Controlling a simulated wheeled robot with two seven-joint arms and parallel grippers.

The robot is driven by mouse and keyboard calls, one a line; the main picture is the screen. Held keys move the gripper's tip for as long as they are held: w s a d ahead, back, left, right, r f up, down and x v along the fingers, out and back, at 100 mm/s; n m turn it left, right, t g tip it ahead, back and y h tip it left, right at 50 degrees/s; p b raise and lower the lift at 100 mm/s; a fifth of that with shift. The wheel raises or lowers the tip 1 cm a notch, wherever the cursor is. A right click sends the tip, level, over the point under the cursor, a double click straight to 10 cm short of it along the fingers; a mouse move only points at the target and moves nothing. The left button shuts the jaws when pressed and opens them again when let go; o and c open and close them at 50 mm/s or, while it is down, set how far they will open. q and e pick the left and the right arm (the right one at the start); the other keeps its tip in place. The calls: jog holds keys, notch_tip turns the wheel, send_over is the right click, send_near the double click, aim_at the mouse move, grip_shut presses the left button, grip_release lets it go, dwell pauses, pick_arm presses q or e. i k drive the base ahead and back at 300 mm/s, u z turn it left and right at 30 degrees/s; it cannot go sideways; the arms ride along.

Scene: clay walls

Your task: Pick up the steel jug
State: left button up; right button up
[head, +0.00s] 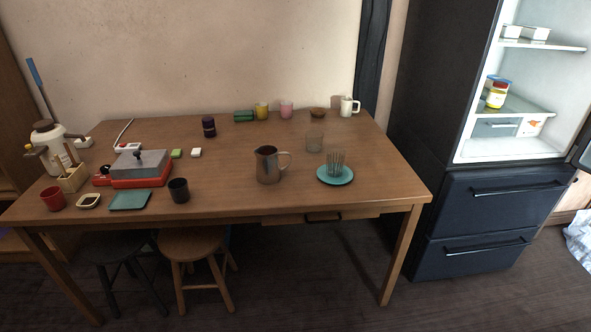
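The steel jug (267,166) stands upright on the wooden table (226,203), a little right of the table's middle and towards the front. It looks brownish grey and shiny, and its handle points right. Nothing covers it. Neither of my grippers shows in the head view.
Right of the jug are a teal plate (335,182) with a ribbed glass (336,162) and another clear glass (315,141). A dark cup (179,190) stands to the left. A drawer (322,217) sits under the front edge. Two stools stand below. An open fridge (480,190) is at right.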

aim_at(268, 170)
jog(key=z, duration=0.65)
jog(key=i, duration=1.65)
jog(key=u, duration=0.35)
